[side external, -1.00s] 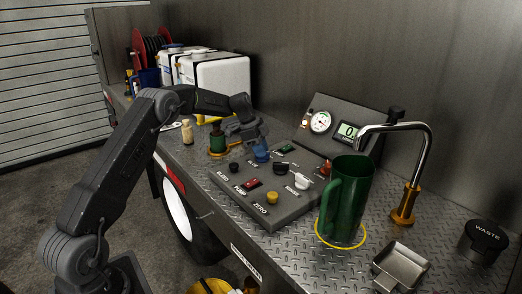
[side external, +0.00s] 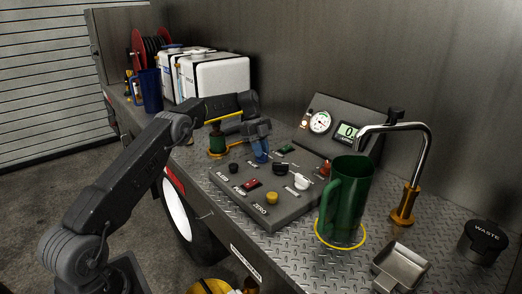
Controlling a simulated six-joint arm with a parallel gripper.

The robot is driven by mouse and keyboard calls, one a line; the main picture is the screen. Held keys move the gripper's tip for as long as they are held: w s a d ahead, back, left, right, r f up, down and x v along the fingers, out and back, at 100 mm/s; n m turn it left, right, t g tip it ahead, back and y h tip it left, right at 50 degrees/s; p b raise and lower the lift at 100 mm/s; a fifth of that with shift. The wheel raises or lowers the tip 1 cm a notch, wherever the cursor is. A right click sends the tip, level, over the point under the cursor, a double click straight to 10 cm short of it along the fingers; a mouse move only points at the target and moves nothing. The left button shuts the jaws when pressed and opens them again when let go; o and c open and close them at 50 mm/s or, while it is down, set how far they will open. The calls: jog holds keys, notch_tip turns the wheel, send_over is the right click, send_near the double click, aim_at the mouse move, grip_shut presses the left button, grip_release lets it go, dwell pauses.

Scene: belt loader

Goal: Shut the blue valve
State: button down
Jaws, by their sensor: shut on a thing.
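The blue valve (side external: 261,152) stands at the back left corner of the grey control panel (side external: 240,200), with its blue part upright. My gripper (side external: 258,132) is at the top of the valve and is shut on it. The fingers and wrist hide part of the valve's top, so I cannot tell exactly how its handle is turned.
The panel carries a red switch (side external: 251,184), a yellow button (side external: 272,198) and black and white knobs. A green jug (side external: 346,200) stands right of it under a curved metal spout (side external: 430,150). White tanks (side external: 220,78) stand behind my arm.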

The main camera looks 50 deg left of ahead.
aim_at(265, 153)
dwell(0.4)
jog(key=c, duration=1.1)
grip_release()
jog(key=shift+r, duration=0.1)
jog(key=shift+r, duration=0.35)
notch_tip(265, 153, up, 3)
jog(key=shift+r, duration=0.1)
jog(key=s+a+r, duration=0.7)
jog(key=s, duration=0.2)
jog(key=shift+a, duration=0.25)
